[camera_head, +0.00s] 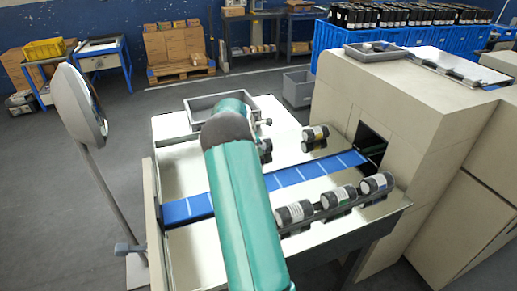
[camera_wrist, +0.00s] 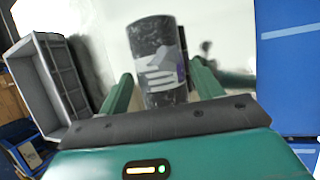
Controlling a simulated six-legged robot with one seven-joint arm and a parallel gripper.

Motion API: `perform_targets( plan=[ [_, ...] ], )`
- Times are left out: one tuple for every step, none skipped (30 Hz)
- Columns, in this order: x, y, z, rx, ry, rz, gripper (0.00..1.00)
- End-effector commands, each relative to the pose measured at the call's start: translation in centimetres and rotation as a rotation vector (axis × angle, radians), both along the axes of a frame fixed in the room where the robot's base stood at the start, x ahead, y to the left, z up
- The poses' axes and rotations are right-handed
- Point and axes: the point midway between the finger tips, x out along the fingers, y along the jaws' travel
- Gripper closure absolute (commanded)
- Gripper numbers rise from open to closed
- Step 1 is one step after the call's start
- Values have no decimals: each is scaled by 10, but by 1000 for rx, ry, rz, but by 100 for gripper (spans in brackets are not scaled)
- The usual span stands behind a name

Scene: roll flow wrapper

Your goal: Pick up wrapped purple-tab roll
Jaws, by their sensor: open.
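A dark roll (camera_wrist: 152,38) with a grey-and-white label and a small purple patch on its right side shows in the wrist view. My gripper (camera_wrist: 160,82) is open, with one green finger on each side of the roll. The roll's lower end sits between the fingers; I cannot tell whether they touch it. In the head view my own arm hides the gripper. A dark roll (camera_head: 265,147) shows partly beside my arm there; I cannot tell if it is the same one.
A blue conveyor belt (camera_head: 285,178) runs into the beige machine (camera_head: 400,105). A yellow-labelled roll (camera_head: 315,133) lies behind the belt; white-labelled rolls (camera_head: 338,198) line the front rack. A grey tray (camera_wrist: 48,82) is left in the wrist view. A round mirror (camera_head: 80,105) stands at left.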

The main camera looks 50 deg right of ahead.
Motion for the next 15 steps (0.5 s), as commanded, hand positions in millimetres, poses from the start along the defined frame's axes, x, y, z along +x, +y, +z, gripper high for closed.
perform_targets(
  plan=[
    [0,-4,-8,0,2,0,35],
    [0,-6,-12,0,2,0,35],
    [0,-8,-16,0,2,0,35],
    [0,-9,-18,1,1,-1,35],
    [0,-10,-19,1,0,-1,35],
    [0,-11,-21,0,0,-1,35],
    [0,-11,-21,0,0,-1,35],
    [1,-11,-21,0,0,-1,35],
    [1,-11,-21,0,0,-1,35],
    [1,-11,-21,0,0,-1,35],
    [0,-11,-21,0,0,-1,35],
    [0,-11,-21,0,0,-1,35],
    [0,-11,-21,0,0,-1,35],
    [1,-11,-21,0,0,-1,35],
    [0,-11,-21,0,0,-1,35]
  ],
)
